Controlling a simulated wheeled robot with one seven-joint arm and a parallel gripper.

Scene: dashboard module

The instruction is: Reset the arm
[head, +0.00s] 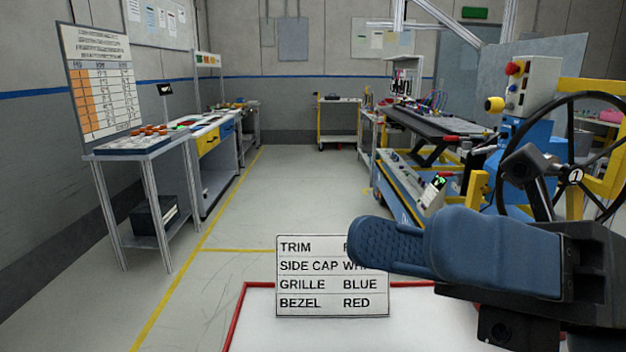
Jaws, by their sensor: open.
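My gripper (395,243) reaches in from the lower right, with its blue fingers pointing left. The far finger shows a ribbed pad, and the near finger overlaps part of it. The jaws are open, and I see nothing held between them. My dark wrist is partly cut off by the lower right of the view. The fingers hide the upper right of a white label card (318,284). Its readable lines say TRIM, SIDE CAP, GRILLE BLUE and BEZEL RED; the colours beside the first two are partly covered.
A white surface with a red rim (236,310) lies at the bottom. A black steering wheel (508,165) and blue-yellow machinery stand close on the right. A grey table (150,152) with a chart board (98,85) stands left. The middle floor (280,190) is clear toward a yellow cart (341,122).

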